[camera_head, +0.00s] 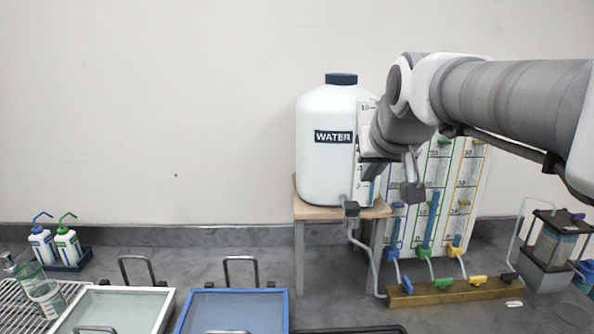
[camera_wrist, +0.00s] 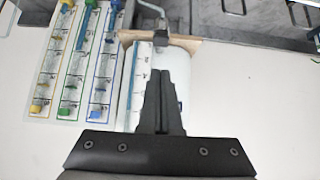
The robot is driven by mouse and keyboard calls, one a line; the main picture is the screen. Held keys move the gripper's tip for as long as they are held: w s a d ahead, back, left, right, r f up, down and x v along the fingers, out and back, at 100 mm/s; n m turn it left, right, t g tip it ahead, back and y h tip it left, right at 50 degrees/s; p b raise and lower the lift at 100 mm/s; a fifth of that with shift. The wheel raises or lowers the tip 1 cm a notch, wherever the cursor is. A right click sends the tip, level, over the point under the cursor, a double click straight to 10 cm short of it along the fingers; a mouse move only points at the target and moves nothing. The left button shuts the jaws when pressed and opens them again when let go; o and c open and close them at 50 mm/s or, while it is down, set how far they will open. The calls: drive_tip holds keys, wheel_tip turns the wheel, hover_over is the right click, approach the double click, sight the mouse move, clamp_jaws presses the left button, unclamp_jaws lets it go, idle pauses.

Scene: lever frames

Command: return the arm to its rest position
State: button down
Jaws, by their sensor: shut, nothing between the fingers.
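My arm (camera_head: 510,100) reaches in from the right in the head view, raised above the bench, with its wrist bent downward. My gripper (camera_wrist: 163,75) shows in the wrist view with its two dark fingers together and nothing between them. In the head view the hand is in front of the right side of the white WATER tank (camera_head: 322,165), and its fingertips are hard to make out. The tank also shows behind the fingers in the wrist view (camera_wrist: 181,62). I cannot tell how far the fingers are from it.
The tank stands on a wooden stand (camera_head: 308,212). Right of it are a panel of graduated tubes (camera_head: 470,185), a brass manifold (camera_head: 455,291) with coloured levers and a small lidded tank (camera_head: 552,245). Trays (camera_head: 235,312) and wash bottles (camera_head: 68,245) are at left. The air at left is clear.

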drive_tip(key=s+f+g, duration=0.1)
drive_tip(key=s+f, duration=0.6)
drive_tip(key=s, duration=0.3)
drive_tip(key=s+f+g, duration=0.2)
drive_tip(key=s+f, duration=0.5)
drive_tip(key=s, duration=0.4)
drive_tip(key=shift+s+f, duration=0.15)
drive_tip(key=shift+f, duration=0.25)
